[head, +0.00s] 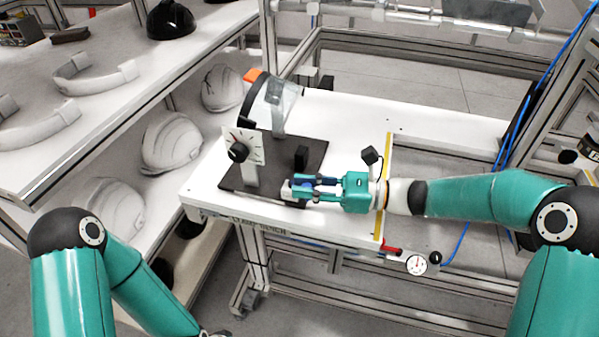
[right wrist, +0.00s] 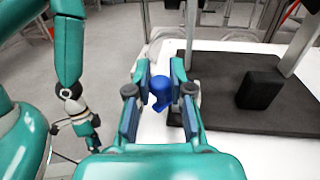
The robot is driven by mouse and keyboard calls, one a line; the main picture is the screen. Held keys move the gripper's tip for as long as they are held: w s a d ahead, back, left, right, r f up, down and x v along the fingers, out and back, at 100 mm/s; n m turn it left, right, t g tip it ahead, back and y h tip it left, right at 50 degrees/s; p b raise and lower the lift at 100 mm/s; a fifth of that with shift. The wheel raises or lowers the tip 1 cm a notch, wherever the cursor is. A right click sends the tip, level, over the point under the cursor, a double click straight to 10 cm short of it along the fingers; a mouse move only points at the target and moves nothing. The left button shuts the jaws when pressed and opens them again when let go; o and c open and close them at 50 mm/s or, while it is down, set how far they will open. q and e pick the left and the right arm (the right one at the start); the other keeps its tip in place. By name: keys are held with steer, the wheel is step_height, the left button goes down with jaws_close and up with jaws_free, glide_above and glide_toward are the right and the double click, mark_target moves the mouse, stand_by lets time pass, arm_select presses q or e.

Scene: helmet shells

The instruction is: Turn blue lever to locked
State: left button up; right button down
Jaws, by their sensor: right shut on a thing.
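The blue lever (right wrist: 160,88) shows in the right wrist view as a rounded blue knob between my right fingertips. In the head view it is mostly hidden by the fingers, near the front edge of the dark plate. My right gripper (head: 304,188) reaches in from the right and is shut on the blue lever; its fingers also show in the right wrist view (right wrist: 158,92). No locked mark can be read. My left arm hangs at the lower left of the head view, and a small part of its wrist shows at the bottom edge.
A gauge (head: 416,264) hangs at the front. Helmet shells (head: 172,143) fill the left shelves.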

steer(key=n+g+p, duration=0.1)
steer(key=g, duration=0.1)
steer(key=n+g+p, duration=0.1)
steer(key=g, duration=0.1)
steer(key=w+d+n+g+p, duration=0.1)
steer(key=shift+w+r+n+g, duration=0.1)
steer(key=shift+n+g, duration=0.2)
steer(key=shift+g, duration=0.1)
steer(key=shift+w+d+n+g+h+p, duration=0.15)
steer(key=shift+w+n+g+h+p, duration=0.2)
steer(key=shift+n+g, duration=0.55)
steer(key=shift+w+d+n+g+h+p, duration=0.2)
steer(key=shift+n+g+p, duration=0.25)
steer(key=shift+g, duration=0.75)
steer(key=shift+n+g, duration=0.35)
steer(key=shift+g, duration=0.05)
steer(key=shift+w+g+h, duration=0.1)
steer(key=shift+g+h, duration=0.2)
steer(key=shift+h, duration=0.05)
steer(key=c, duration=1.1)
jaws_free()
step_height(320, 180, up, 10)
steer(key=shift+f, duration=0.1)
